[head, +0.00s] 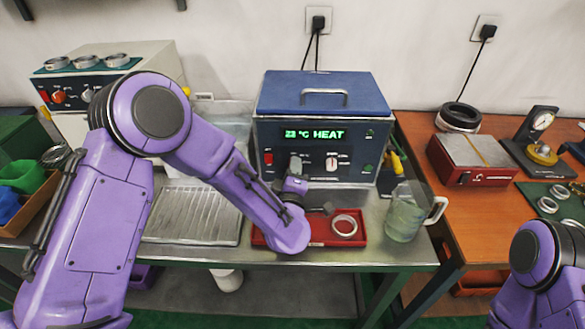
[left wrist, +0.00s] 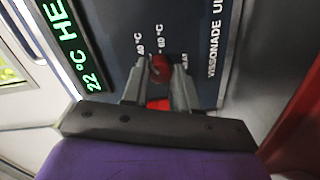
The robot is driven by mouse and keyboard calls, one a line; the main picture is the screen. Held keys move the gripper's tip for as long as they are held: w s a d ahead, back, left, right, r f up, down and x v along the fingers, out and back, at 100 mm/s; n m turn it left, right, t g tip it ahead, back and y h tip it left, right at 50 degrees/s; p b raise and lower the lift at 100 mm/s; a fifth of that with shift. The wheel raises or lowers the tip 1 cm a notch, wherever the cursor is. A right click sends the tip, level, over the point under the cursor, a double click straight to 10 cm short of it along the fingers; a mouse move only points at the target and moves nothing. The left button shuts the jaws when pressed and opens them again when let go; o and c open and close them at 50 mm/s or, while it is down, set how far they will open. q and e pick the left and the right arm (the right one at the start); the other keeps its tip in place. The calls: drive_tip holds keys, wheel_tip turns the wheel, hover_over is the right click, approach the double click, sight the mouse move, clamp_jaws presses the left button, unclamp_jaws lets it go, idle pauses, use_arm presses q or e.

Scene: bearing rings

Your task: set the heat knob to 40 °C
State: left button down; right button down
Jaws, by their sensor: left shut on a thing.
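The heater (head: 318,105) is a box with a blue lid and dark front panel. Its green display (head: 314,134) reads about 22 °C HEAT. My left gripper (head: 297,166) is at the lower left of that panel, hiding the knob in the head view. In the left wrist view the gripper (left wrist: 159,85) is shut on the red heat knob (left wrist: 160,68), one finger on each side. Marks for 40 °C and 60 °C and part of the word HEAT show around the knob. I cannot tell where its pointer stands. My right gripper is out of view.
A white dial (head: 332,162) sits right of my left gripper, and a red switch (head: 268,160) left of it. Below are a red tray (head: 318,238) with a metal ring (head: 344,226) and a glass jug (head: 405,212). A ribbed metal tray (head: 190,216) lies left.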

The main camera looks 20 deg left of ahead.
use_arm(q)
drive_tip(key=shift+s+f+m, duration=0.1)
drive_tip(key=shift+m, duration=0.5)
drive_tip(key=c, duration=0.9)
unclamp_jaws()
drive_tip(key=shift+d, duration=0.1)
drive_tip(key=shift+o, duration=0.2)
drive_tip(key=b+v, duration=0.1)
drive_tip(key=v, duration=0.9)
drive_tip(key=shift+s, duration=0.25)
